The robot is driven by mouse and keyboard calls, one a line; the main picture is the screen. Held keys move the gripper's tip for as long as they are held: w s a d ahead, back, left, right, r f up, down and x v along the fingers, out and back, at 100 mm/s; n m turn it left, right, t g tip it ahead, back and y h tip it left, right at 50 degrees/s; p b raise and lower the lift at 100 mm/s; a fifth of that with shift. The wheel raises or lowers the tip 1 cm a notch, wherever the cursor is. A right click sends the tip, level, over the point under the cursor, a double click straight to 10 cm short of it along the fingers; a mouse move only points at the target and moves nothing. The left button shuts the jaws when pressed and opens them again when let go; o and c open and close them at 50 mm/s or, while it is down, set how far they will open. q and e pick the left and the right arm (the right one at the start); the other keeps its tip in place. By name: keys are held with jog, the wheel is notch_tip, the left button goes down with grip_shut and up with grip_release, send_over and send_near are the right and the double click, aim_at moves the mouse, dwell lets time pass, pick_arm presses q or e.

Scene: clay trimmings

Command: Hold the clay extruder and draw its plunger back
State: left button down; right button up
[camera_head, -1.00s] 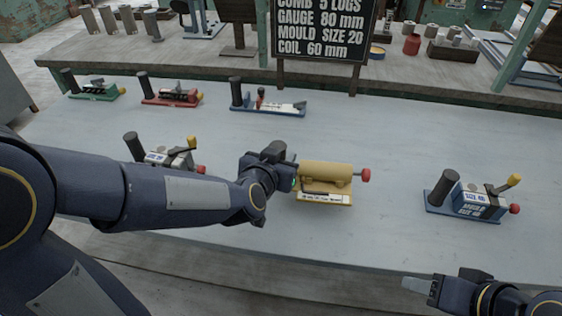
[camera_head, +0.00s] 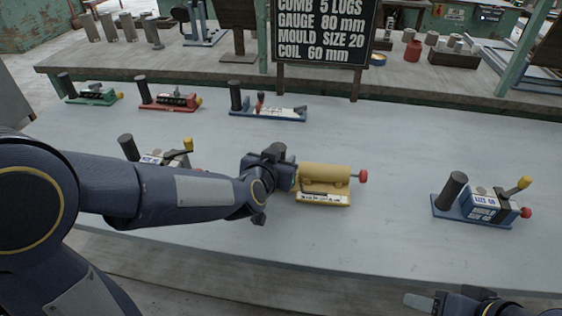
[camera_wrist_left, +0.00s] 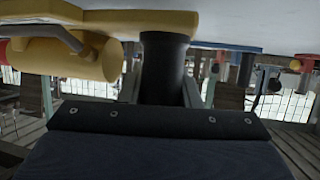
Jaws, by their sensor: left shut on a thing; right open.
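The clay extruder is a yellow barrel (camera_head: 325,173) on a yellow base with a white label. Its plunger's red knob (camera_head: 362,176) sticks out at the right end, close to the barrel. My left gripper (camera_head: 289,178) is at the extruder's left end. The left wrist view shows it shut on the upright black handle (camera_wrist_left: 165,66), with the yellow barrel (camera_wrist_left: 70,57) beside it. My right gripper (camera_head: 418,300) is open and empty at the bottom edge, in front of the table and partly cut off.
A blue "SIZE 60" mould tool (camera_head: 485,205) stands to the right. Another tool (camera_head: 165,155) is partly behind my left arm. Green (camera_head: 92,96), red (camera_head: 168,98) and blue-based (camera_head: 268,110) tools line the back. A sign (camera_head: 320,35) stands behind. The grey table (camera_head: 400,235) is clear right of the extruder.

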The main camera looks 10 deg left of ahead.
pick_arm(q)
jog(key=shift+w, duration=0.1)
jog(key=shift+w+a+f+b, duration=0.15)
jog(key=shift+w+f+b, duration=0.55)
jog(key=shift+b, duration=0.2)
jog(key=shift+r, duration=0.1)
jog(key=shift+s+f, duration=0.1)
jog(key=shift+f, duration=0.25)
dwell(0.6)
